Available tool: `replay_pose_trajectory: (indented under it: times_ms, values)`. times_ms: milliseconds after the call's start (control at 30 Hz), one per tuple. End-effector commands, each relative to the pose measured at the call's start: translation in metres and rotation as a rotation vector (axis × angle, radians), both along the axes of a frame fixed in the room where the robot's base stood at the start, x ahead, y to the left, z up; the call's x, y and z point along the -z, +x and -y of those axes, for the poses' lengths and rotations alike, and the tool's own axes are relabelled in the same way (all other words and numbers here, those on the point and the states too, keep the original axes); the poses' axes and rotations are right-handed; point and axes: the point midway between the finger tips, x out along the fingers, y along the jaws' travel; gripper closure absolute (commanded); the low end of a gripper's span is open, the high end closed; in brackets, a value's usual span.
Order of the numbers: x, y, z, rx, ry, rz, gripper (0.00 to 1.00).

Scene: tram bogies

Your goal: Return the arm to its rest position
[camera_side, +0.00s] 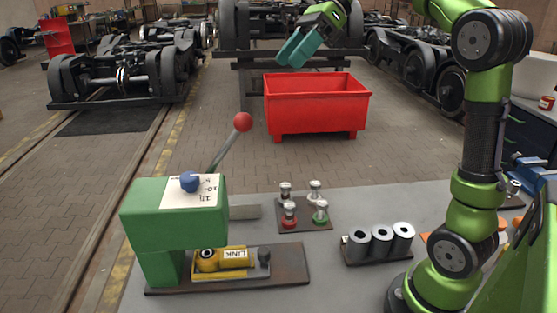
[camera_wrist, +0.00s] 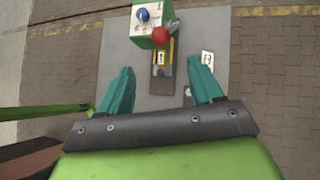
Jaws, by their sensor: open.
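My gripper (camera_side: 300,47) is raised high above the far side of the table in the side view, in front of the bogies and above the red bin. Its two teal fingers also show in the wrist view (camera_wrist: 158,92), spread apart with nothing between them. My green arm stands at the right of the side view and reaches up out of the top of the picture, so part of it is hidden from view.
A green press (camera_side: 150,215) with a red-knobbed lever (camera_side: 243,122) stands on the grey table (camera_side: 385,200). A yellow link (camera_side: 228,258) sits under it. A red bin (camera_side: 317,105) stands behind the table.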

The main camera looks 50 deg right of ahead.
Motion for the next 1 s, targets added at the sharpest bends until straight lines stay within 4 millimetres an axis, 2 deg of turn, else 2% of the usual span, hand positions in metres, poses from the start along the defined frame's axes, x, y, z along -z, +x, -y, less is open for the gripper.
replay_pose_trajectory:
  times_ms: [233, 333, 400, 567, 800, 900, 1000]
  values:
    - [0.004, 0.004, 0.005, -0.041, -0.054, 0.06, 0.35]
    - [0.032, 0.007, 0.017, -0.133, -0.175, 0.149, 0.35]
    - [0.053, 0.001, 0.019, -0.247, -0.295, 0.244, 0.35]
    - [0.097, -0.031, 0.002, -0.606, -0.607, 0.488, 0.35]
    - [0.155, -0.094, -0.041, -1.182, -1.03, 0.825, 0.35]
    - [0.172, -0.118, -0.055, -1.336, -1.141, 0.919, 0.35]
    - [0.182, -0.134, -0.066, -1.394, -1.183, 0.968, 0.35]
